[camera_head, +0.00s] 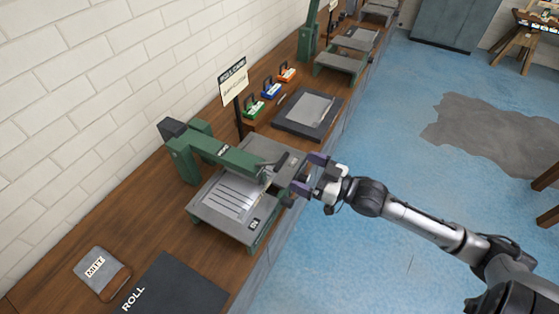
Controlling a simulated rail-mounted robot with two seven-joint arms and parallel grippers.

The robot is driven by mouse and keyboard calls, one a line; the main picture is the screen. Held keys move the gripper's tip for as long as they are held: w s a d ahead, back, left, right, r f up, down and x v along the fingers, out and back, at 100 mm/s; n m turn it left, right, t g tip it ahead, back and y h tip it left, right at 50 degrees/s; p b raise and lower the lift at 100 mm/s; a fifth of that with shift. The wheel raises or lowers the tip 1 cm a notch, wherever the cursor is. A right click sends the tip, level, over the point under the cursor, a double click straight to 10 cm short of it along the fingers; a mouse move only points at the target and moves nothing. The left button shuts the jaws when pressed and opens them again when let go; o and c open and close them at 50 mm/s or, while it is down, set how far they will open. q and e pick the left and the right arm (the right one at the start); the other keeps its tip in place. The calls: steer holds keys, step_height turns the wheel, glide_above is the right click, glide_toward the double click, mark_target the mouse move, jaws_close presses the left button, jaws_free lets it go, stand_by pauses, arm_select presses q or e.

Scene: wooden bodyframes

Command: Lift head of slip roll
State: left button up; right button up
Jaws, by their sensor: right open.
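A green machine (236,158), which I take to be the slip roll, stands on the wooden bench in the middle of the view. Its green head arm reaches from a post at the back left out over a grey bed (222,201). The head lies low and roughly level over the bed. My right gripper (309,174) is open, with its purple fingers pointing left at the machine's front right side. It looks empty, close to the head's free end; I cannot tell whether it touches. My left gripper is not in view.
A black mat marked ROLL (178,288) and a grey pad (101,274) lie at the near left. A sign (233,83) stands behind the machine, near small coloured blocks (270,90) and a grey plate (307,113). More machines stand farther along.

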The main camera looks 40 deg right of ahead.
steer(key=shift+x, duration=4.05)
steer(key=shift+f, duration=0.1)
steer(key=shift+c, duration=0.2)
